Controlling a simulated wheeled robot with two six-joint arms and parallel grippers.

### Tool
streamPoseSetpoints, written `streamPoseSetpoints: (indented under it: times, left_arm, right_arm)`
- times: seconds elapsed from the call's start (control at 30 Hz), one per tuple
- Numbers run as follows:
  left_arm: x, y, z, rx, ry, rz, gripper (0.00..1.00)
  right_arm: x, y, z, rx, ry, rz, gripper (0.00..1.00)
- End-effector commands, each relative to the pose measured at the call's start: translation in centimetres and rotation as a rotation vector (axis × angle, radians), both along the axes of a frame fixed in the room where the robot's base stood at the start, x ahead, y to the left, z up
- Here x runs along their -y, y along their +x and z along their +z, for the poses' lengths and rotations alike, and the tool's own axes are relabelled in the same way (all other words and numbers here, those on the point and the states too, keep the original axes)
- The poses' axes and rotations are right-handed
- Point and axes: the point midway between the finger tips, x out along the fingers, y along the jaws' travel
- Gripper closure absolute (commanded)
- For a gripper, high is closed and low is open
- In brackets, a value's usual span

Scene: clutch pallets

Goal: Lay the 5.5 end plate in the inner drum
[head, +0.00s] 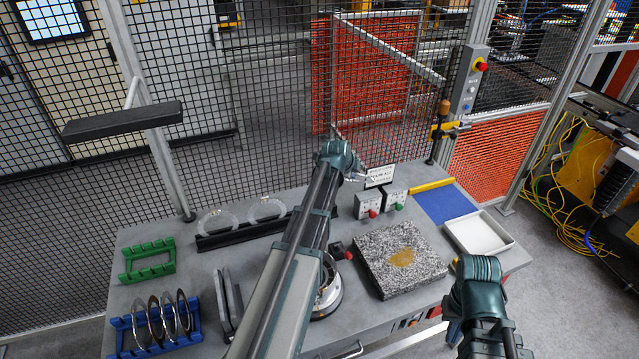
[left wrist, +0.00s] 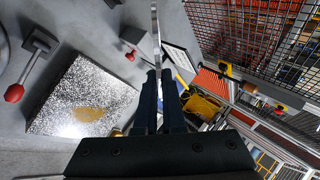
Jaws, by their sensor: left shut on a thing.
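My left gripper (left wrist: 159,78) is shut on a thin plate (left wrist: 155,28), seen edge-on in the left wrist view. I cannot read which size it is. In the head view my left arm reaches across the table to its far side, with its wrist near the small sign; the fingers and plate are not clear there. The drum (head: 330,292) is a round metal housing on the table, partly hidden behind my left arm, so its inside is not visible. The held plate is away from it. My right gripper (head: 488,340) is low at the right, its fingers unclear.
A blue rack (head: 127,338) holds several discs; a green rack (head: 148,272) looks empty. A black rack (head: 238,236) holds two rings. Grey plates (head: 228,297) stand nearby. A granite block (head: 388,277), white tray (head: 478,233) and button boxes (head: 367,204) lie right of my left arm.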

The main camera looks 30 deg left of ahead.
Motion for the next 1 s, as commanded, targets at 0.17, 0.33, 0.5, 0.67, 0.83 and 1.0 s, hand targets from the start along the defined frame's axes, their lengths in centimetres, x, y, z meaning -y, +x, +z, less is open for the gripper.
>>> streamPoseSetpoints:
  times: [0.17,0.33,0.5,0.67,0.83,1.0]
  left_arm:
    - [6.8,2.2,4.7,0.281,0.074,-0.150,1.00]
    - [10.8,3.0,8.0,0.454,0.108,-0.207,1.00]
    - [13.7,3.1,10.4,0.572,0.129,-0.225,1.00]
    - [14.1,3.2,9.0,0.600,0.136,-0.224,1.00]
    - [14.0,3.2,6.2,0.598,0.135,-0.223,1.00]
    - [14.1,3.2,2.2,0.597,0.135,-0.224,1.00]
  right_arm:
    - [0.0,0.0,0.0,0.000,0.000,0.000,1.00]
    - [0.0,0.0,0.0,0.000,0.000,0.000,1.00]
    - [0.0,0.0,0.0,0.000,0.000,0.000,1.00]
    - [0.0,0.0,-2.0,0.000,0.000,0.001,1.00]
    - [0.0,0.0,-4.8,0.000,-0.001,0.002,1.00]
    - [0.0,0.0,-8.8,0.001,-0.001,0.003,1.00]
